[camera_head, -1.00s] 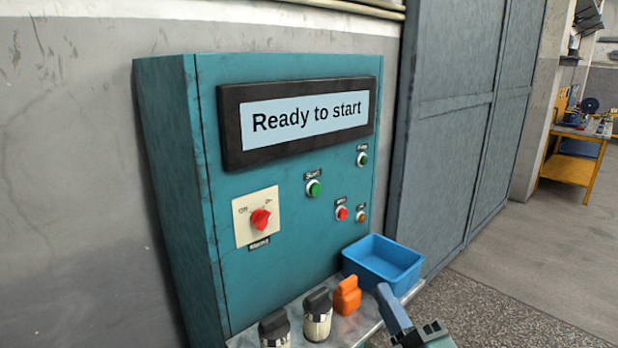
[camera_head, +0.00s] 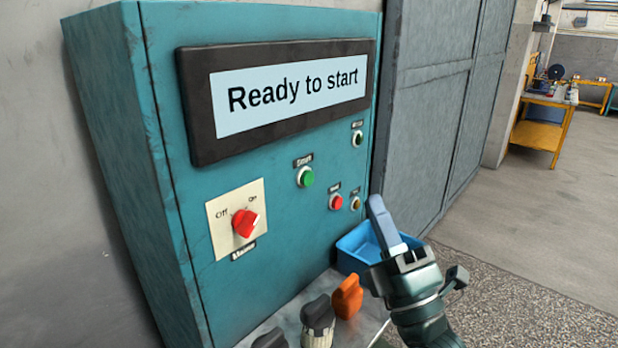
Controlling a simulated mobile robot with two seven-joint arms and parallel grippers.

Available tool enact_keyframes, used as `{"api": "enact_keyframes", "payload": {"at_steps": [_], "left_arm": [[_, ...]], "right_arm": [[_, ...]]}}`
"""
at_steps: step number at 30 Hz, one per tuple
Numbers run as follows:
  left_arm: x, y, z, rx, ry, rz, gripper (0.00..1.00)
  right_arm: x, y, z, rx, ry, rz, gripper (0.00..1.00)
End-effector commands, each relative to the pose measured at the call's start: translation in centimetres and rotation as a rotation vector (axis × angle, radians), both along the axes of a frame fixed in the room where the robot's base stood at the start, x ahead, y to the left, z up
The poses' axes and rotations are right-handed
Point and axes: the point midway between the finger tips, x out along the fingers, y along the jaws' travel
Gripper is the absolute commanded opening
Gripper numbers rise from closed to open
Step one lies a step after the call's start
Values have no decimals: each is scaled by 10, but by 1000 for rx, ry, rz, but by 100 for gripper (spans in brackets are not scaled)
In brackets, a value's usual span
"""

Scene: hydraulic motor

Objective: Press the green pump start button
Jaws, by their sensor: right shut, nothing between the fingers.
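The green start button (camera_head: 306,177) sits on the front of the teal control cabinet (camera_head: 290,235), under a label that reads "Start". The display (camera_head: 290,100) above it reads "Ready to start". My right gripper (camera_head: 376,205) is shut and empty. It points upward at the lower right, in front of the blue bin, to the right of and below the green button and apart from it. My left gripper is out of view.
A blue bin (camera_head: 352,250), an orange plug (camera_head: 347,297) and dark-capped connectors (camera_head: 318,316) stand on the metal shelf below.

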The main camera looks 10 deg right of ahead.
Motion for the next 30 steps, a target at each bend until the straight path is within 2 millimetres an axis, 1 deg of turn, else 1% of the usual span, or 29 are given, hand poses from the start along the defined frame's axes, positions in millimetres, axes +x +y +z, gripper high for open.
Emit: {"api": "enact_keyframes", "payload": {"at_steps": [5,11,15,18,24,30], "left_arm": [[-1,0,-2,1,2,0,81],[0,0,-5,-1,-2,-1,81],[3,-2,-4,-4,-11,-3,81],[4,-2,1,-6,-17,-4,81],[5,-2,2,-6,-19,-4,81],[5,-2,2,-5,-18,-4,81]], "right_arm": [[11,8,0,4,0,2,0],[33,26,-1,4,1,3,0],[48,38,0,3,-1,3,0],[57,44,0,2,1,0,0],[67,52,0,2,2,2,0],[69,54,0,0,1,1,0]]}}
